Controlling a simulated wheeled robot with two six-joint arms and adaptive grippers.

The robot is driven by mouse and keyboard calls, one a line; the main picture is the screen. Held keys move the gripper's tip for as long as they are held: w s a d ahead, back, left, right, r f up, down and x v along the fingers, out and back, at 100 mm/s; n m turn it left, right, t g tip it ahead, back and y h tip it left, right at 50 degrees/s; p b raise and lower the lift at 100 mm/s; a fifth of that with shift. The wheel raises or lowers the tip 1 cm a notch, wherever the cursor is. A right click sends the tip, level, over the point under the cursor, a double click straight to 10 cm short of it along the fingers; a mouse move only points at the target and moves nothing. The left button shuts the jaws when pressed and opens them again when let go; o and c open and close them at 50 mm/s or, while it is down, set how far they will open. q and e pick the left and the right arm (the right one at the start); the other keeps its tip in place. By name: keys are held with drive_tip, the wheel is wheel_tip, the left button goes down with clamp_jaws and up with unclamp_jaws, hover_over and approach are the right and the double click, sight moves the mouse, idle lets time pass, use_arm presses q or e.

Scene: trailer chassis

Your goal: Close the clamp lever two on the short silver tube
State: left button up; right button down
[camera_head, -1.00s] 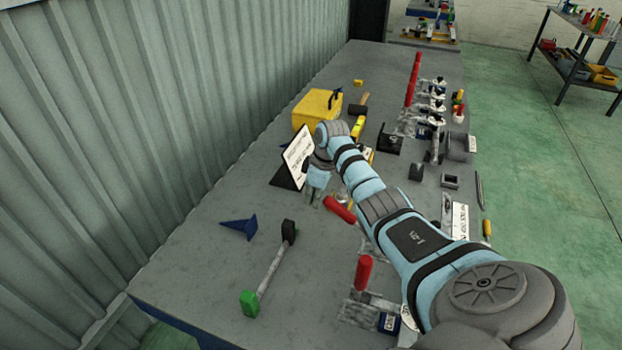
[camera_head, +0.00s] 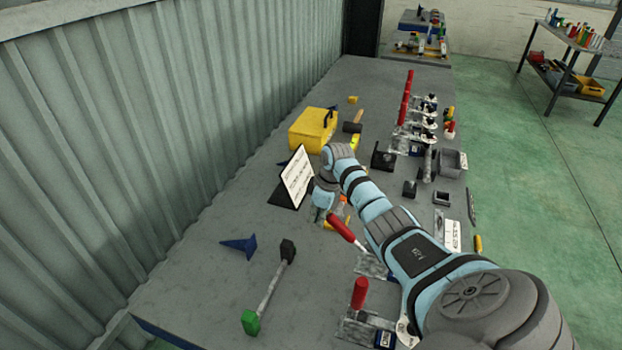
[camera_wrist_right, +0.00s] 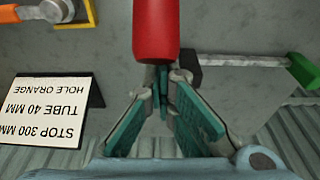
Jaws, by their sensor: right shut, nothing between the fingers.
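A red lever handle (camera_head: 345,232) leans toward the left of the near clamp (camera_head: 372,262), beside my right gripper. Its end shows large in the right wrist view (camera_wrist_right: 156,30), just ahead of the fingers. My right gripper (camera_head: 321,213) is shut and empty, its teal fingers (camera_wrist_right: 163,85) meeting close to the handle; I cannot tell if they touch it. A second red handle (camera_head: 359,292) stands upright on the nearest clamp. My forearm hides part of both clamps, and I cannot make out the short silver tube in them. My left gripper is out of view.
A white sign (camera_head: 297,175) stands left of my gripper. A silver rod (camera_head: 270,285) with green and black ends and a blue wedge (camera_head: 240,246) lie nearer. A yellow case (camera_head: 312,130) and several red-handled clamps (camera_head: 405,110) are farther back.

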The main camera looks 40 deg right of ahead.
sight(335, 216)
drive_tip(key=shift+s+d+r+p, duration=0.5)
drive_tip(key=shift+s+p, duration=0.2)
drive_tip(key=shift+p, duration=0.2)
drive_tip(key=shift+s+d+r, duration=0.4)
drive_tip(key=shift+s+r, duration=0.1)
drive_tip(key=shift+s, duration=0.25)
drive_tip(key=shift+s+d+r, duration=0.35)
drive_tip(key=shift+s+r, duration=0.15)
drive_tip(key=shift+s, duration=0.2)
drive_tip(key=shift+s+d+r, duration=0.3)
drive_tip(key=shift+s+d, duration=0.1)
drive_tip(key=shift+s, duration=0.35)
drive_tip(key=shift+s+d+r, duration=0.25)
drive_tip(key=shift+s+d, duration=0.15)
drive_tip(key=shift+s, duration=0.35)
